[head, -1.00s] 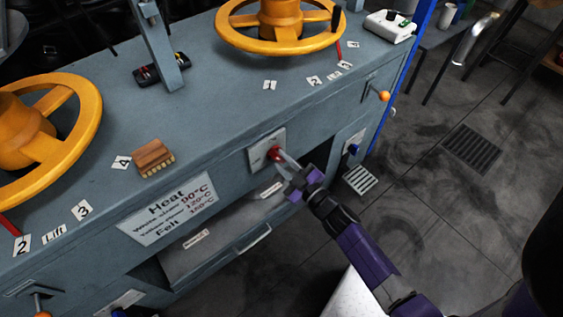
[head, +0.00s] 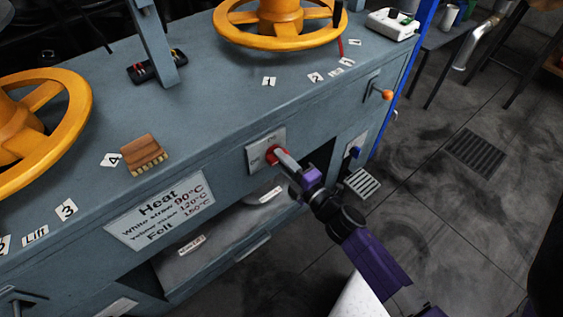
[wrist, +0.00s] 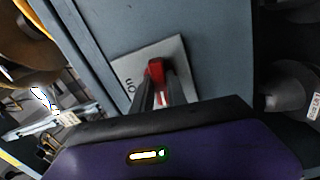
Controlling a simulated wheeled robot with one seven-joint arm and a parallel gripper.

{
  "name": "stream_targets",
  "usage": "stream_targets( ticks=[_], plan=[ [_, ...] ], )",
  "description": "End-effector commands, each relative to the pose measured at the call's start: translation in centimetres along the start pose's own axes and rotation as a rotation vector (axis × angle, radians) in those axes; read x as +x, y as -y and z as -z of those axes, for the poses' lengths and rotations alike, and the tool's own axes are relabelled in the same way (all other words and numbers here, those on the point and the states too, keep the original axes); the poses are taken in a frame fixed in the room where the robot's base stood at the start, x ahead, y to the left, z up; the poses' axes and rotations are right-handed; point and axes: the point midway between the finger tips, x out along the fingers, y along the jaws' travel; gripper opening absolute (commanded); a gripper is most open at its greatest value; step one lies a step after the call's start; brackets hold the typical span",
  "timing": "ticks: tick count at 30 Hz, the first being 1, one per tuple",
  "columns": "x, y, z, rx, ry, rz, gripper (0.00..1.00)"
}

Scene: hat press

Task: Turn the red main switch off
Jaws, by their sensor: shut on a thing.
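The red main switch (head: 272,155) sits on a pale square plate (head: 257,144) on the front of the grey press. My gripper (head: 281,159) reaches it from the lower right, with its fingertips at the red knob. In the wrist view the switch (wrist: 156,68) shows as a red handle between my gripper's fingers (wrist: 160,85), which are shut on it. Lettering that looks like "ON" stands on the plate (wrist: 178,52), left of the fingers in the wrist view. The fingers hide part of the knob.
Below the switch is an open shelf (head: 225,228) in the press front. An orange-knobbed lever (head: 387,95) and a blue knob (head: 355,152) lie to the right. Yellow handwheels (head: 325,35) and a wooden brush (head: 143,152) are on top. Open floor lies at right.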

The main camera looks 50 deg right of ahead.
Motion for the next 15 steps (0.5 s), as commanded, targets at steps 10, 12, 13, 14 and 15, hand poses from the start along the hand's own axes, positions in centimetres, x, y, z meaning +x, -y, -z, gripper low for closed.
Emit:
stream_targets(
  ticks=[10, 12, 13, 14, 15],
  plan=[
    [-0.05, 0.14, 0.06, -0.131, -0.001, 0.002, 0.0],
    [-0.05, 0.12, 0.06, -0.141, -0.001, 0.002, 0.0],
    [-0.04, 0.11, 0.05, -0.144, -0.001, 0.002, 0.0],
    [-0.05, 0.11, 0.05, -0.147, -0.001, 0.002, 0.0],
    [-0.04, 0.11, 0.05, -0.149, -0.001, 0.002, 0.0]
  ],
)
